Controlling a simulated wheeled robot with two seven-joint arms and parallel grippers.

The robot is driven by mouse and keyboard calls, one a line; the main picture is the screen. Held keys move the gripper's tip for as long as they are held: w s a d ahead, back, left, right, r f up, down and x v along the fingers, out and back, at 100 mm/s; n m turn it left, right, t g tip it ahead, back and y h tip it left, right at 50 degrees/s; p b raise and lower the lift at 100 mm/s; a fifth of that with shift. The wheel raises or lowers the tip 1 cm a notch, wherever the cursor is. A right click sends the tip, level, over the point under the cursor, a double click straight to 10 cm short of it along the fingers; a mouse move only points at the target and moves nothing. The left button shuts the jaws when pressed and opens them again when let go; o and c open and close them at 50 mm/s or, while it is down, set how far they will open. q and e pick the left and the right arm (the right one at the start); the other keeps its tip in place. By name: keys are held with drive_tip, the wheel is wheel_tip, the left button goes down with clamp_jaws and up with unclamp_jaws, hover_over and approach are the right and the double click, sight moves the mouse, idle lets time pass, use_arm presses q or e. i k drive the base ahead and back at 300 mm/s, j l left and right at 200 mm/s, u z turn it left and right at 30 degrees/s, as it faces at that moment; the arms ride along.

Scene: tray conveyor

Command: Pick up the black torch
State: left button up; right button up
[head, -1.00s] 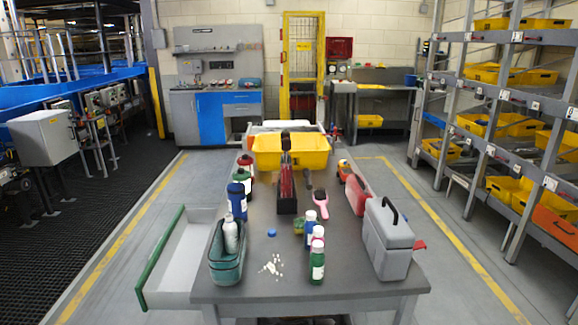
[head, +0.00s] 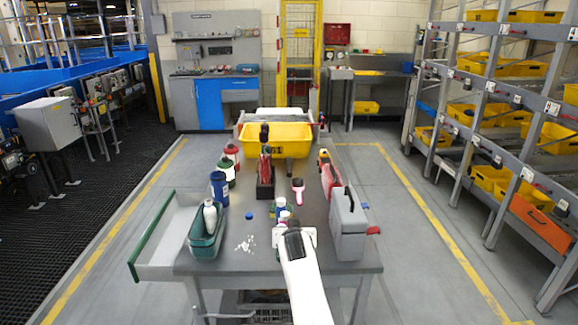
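A small dark elongated object that may be the black torch (head: 284,171) lies on the grey table between a black holder and a pink hairbrush; it is too small to be sure. A white arm comes in from the bottom right, which I take as my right arm. Its dark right gripper (head: 293,233) is over the near part of the table, in front of the bottles and well short of that object. The gripper partly hides the bottles, and its finger opening is not clear. My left gripper is not in view.
The black holder (head: 265,190) with red items stands mid-table before a yellow crate (head: 285,143). The pink hairbrush (head: 298,190) lies right of it. A grey case (head: 347,225) stands at right. A green basket (head: 207,240), blue bottle (head: 218,189) and white pieces (head: 246,243) are left.

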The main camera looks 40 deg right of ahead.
sight(288, 161)
drive_tip(key=i+l, duration=0.5)
drive_tip(key=l, duration=0.15)
drive_tip(key=i+l, duration=0.5)
drive_tip(key=l, duration=0.15)
drive_tip(key=i+l, duration=0.55)
drive_tip(key=l, duration=0.1)
